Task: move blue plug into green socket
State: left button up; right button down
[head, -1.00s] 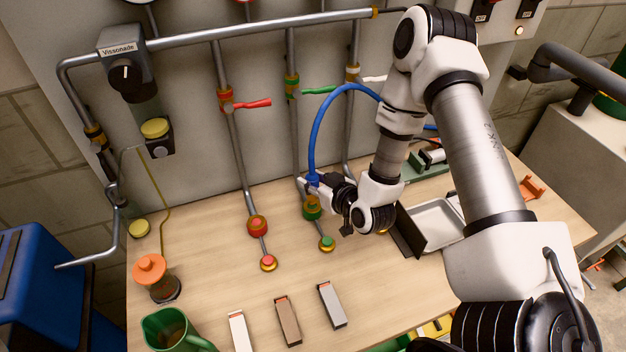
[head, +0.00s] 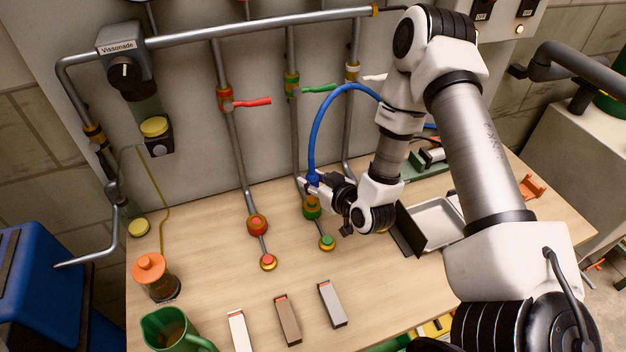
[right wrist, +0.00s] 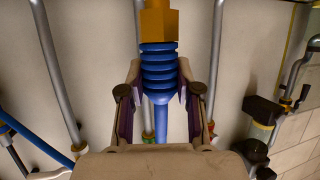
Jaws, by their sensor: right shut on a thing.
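The blue plug (right wrist: 158,68) is a ribbed blue body with a brass-coloured end, held between the two fingers of my right gripper (right wrist: 158,82). In the head view the right gripper (head: 313,183) holds the plug right above the green socket (head: 312,208), which has a brass-coloured base. The blue hose (head: 316,125) rises from the plug and arches to the right behind my arm. I cannot tell whether the plug's end touches the socket or is inside it, as the gripper covers that spot. My left gripper is not in view.
A red socket (head: 257,225) stands to the left. A red button (head: 268,262) and a green button (head: 327,242) are in front. Pipes with red, green and white valve handles run up the wall. A metal tray (head: 436,226) lies right of the gripper. Several bars lie at the front.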

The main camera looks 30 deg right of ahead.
jog(key=shift+f+b, duration=0.55)
jog(key=shift+f, duration=0.15)
jog(key=shift+f, duration=0.2)
jog(key=shift+f+b, duration=0.55)
jog(key=shift+b, duration=0.05)
dwell(0.4)
jog(key=c, duration=0.7)
grip_release()
jog(key=o, duration=0.4)
